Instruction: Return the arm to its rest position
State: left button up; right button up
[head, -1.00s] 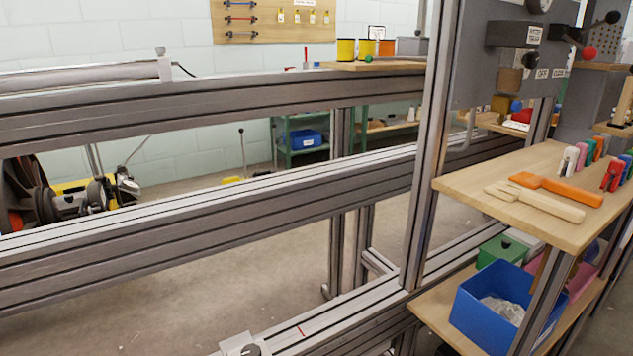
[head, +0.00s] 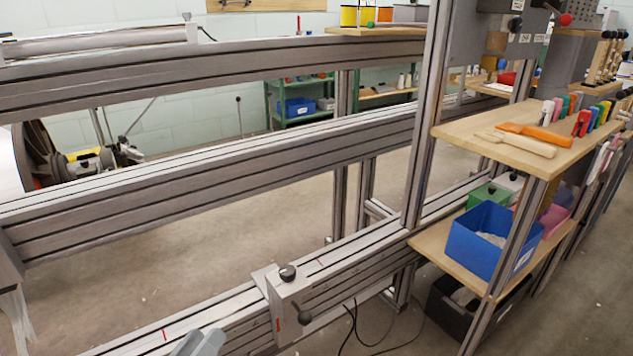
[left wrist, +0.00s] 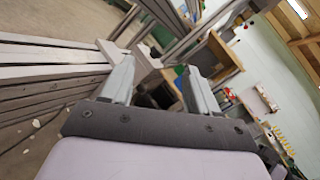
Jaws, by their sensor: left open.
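My left gripper (head: 22,330) is at the far left edge of the head view, partly cut off, with its pale fingers pointing down beside the metal beams. In the left wrist view, its two grey fingers (left wrist: 155,78) stand wide apart, with nothing held between them. Part of the white wrist body shows above the gripper in the head view.
Long aluminium beams (head: 200,172) cross the head view. A clamp block with dark knobs (head: 290,295) sits on the lower rail.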

pick_arm(q)
jog(key=s+d+n+g+p, duration=0.1)
jog(key=s+d+n+g, duration=0.25)
jog(key=n, duration=1.25)
jog(key=s+d+n+g+p, duration=0.1)
jog(key=s+d+n+g, duration=0.3)
jog(key=n, duration=1.1)
jog(key=s+a+r+y+p, duration=0.2)
jog(key=a+r+p, duration=0.3)
jog(key=p, duration=1)
jog(key=s+a+r+y+p, duration=0.2)
jog(key=r+p, duration=0.7)
jog(key=p, duration=0.6)
jog(key=a+y, duration=0.1)
jog(key=a, duration=0.1)
jog(key=shift+a+p, duration=0.3)
jog(key=shift+a, duration=0.1)
pick_arm(e)
jog(key=s+d+r+h, duration=0.2)
jog(key=d+r, duration=0.3)
jog(key=r, duration=0.2)
jog(key=s+d+r+g+h, duration=0.1)
jog(key=s+d+r+h, duration=0.2)
jog(key=d+r, duration=0.3)
notch_tip(320, 180, up, 3)
jog(key=shift+f, duration=0.2)
